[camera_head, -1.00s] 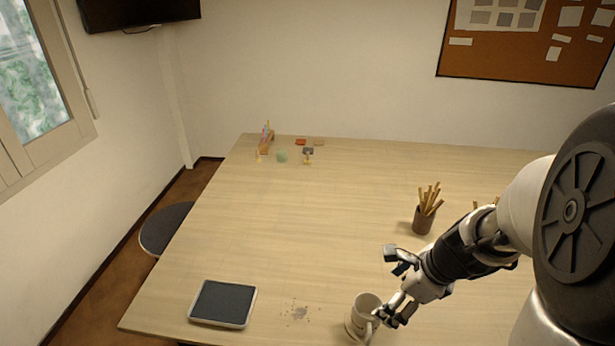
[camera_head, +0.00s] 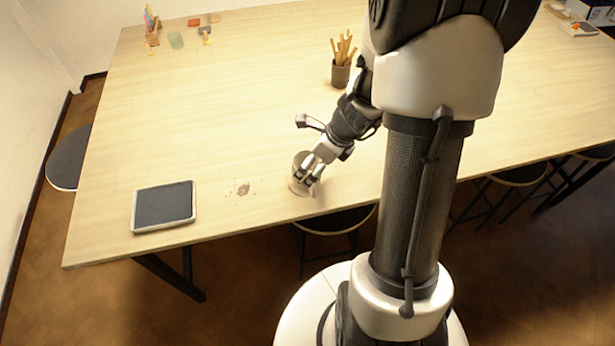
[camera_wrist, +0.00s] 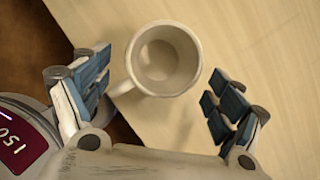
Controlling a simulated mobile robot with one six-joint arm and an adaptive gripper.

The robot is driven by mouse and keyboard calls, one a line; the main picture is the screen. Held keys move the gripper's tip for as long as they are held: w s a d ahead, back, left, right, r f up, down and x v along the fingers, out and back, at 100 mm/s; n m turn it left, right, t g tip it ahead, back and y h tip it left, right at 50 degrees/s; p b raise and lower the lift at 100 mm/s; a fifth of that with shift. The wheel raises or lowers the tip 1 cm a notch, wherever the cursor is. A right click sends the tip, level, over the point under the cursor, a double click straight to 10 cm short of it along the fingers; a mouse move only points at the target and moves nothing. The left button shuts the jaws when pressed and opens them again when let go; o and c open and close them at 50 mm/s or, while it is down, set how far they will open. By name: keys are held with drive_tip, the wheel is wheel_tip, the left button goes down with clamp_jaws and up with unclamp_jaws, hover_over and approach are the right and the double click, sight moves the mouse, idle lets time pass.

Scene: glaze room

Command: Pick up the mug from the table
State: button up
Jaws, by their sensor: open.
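The light-coloured mug (camera_wrist: 166,88) stands upright near the table's front edge, its open mouth and inside facing the wrist camera. Its handle points to the lower left in that view. In the head view the mug (camera_head: 299,164) is partly hidden by my fingers. In the wrist view my gripper (camera_wrist: 160,93) is open, with one finger pad to the left of the mug, near the handle, and the other to the lower right. A gap shows between the right pads and the mug. The table (camera_head: 250,90) is pale wood.
A dark tablet-like slab (camera_head: 163,206) lies left of the mug, with a brownish stain (camera_head: 243,189) between them. A brown cup of sticks (camera_head: 341,72) stands farther back. Stools stand below the front edge.

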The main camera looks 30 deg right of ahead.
drive_tip(key=b+x, duration=0.3)
drive_tip(key=x, duration=0.2)
drive_tip(key=shift+d+f, duration=0.1)
drive_tip(key=shift+f, duration=0.05)
drive_tip(key=shift+c, duration=0.2)
drive_tip(key=c, duration=1.3)
drive_tip(key=shift+r, duration=0.2)
